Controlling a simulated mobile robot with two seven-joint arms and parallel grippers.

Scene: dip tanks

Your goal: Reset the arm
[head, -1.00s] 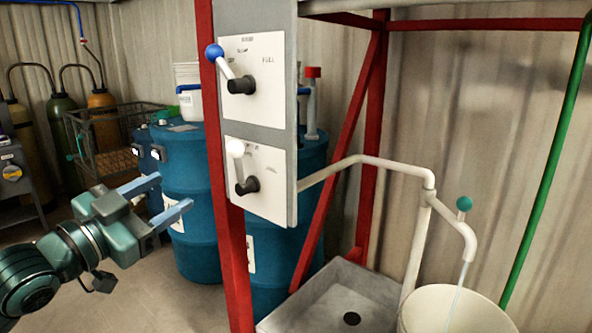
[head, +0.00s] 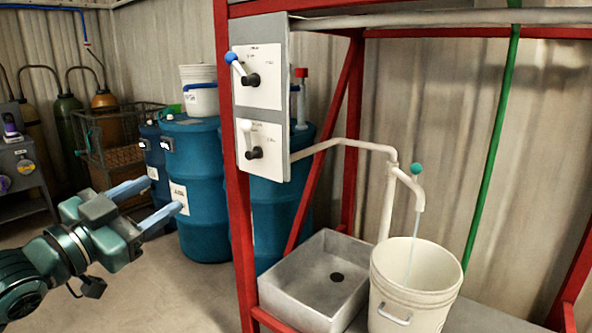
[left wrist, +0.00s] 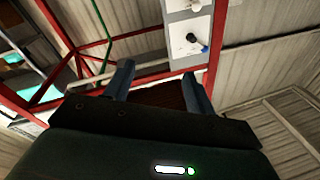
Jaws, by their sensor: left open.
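My left gripper (head: 156,202) is open and empty at the left of the head view. Its two blue fingers point right, with the blue drums behind them, and it is apart from the red frame. In the left wrist view its fingers (left wrist: 160,90) are spread with nothing between them. My right gripper is not in view. The panel also shows in the left wrist view (left wrist: 190,40).
A thin stream runs from the white spout (head: 411,187) into a white bucket (head: 414,290). A grey sink (head: 313,275) stands beside it. The red frame post (head: 237,200) stands right of my gripper. Blue drums (head: 200,235) and gas cylinders (head: 68,130) stand behind. Floor is clear near the drums.

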